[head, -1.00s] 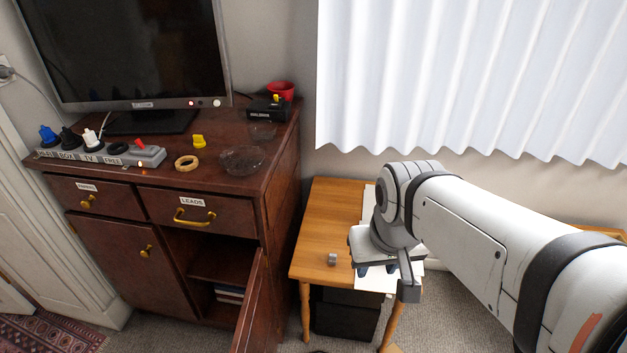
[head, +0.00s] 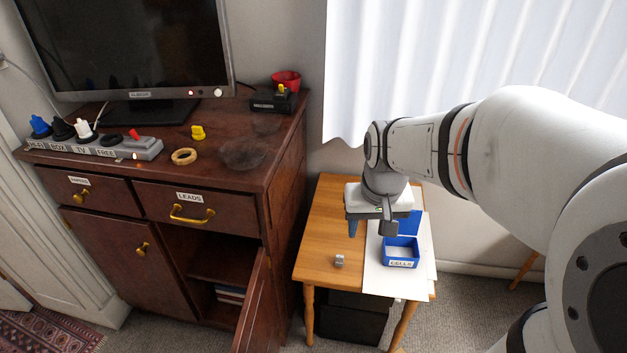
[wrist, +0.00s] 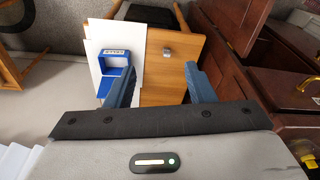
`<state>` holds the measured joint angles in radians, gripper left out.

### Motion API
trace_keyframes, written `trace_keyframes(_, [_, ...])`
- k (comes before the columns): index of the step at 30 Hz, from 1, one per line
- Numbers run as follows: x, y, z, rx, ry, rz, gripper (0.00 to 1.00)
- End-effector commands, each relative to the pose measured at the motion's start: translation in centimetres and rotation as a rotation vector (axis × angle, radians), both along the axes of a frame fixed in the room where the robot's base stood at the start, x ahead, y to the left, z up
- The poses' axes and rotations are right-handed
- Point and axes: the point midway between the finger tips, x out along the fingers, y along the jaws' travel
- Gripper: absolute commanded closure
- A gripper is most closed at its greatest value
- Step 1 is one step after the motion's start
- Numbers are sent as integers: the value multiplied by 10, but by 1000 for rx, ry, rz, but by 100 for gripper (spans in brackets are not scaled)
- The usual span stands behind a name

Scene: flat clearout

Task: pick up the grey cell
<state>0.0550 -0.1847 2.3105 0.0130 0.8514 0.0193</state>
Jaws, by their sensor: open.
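The grey cell (head: 339,261) is a small grey cylinder standing on the wooden side table (head: 322,236), near its front left part. In the wrist view the grey cell (wrist: 167,53) lies beyond the fingertips, between the lines of the two fingers. My gripper (head: 368,229) hangs over the table, behind and to the right of the cell in the head view. Its blue fingers are spread apart with nothing between them, as the wrist view shows (wrist: 156,80).
A blue open box labelled CELLS (head: 401,254) stands on white paper (head: 428,262), right of the cell. A dark wooden cabinet (head: 285,190) with an open door (head: 262,305) stands left of the table. A dark box (head: 347,320) sits under the table. Bare wood surrounds the cell.

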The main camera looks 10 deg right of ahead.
Motion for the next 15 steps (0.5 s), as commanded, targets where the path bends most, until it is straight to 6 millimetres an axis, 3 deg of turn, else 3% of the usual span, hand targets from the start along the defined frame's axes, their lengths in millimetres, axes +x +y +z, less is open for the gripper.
trace_keyframes(1, [20,1,-30,2,21,-16,51])
trace_keyframes(5, [67,1,-78,9,57,-66,51])
trace_keyframes(9, [114,2,-140,14,95,-119,51])
trace_keyframes(15, [163,4,-225,17,140,-184,51])
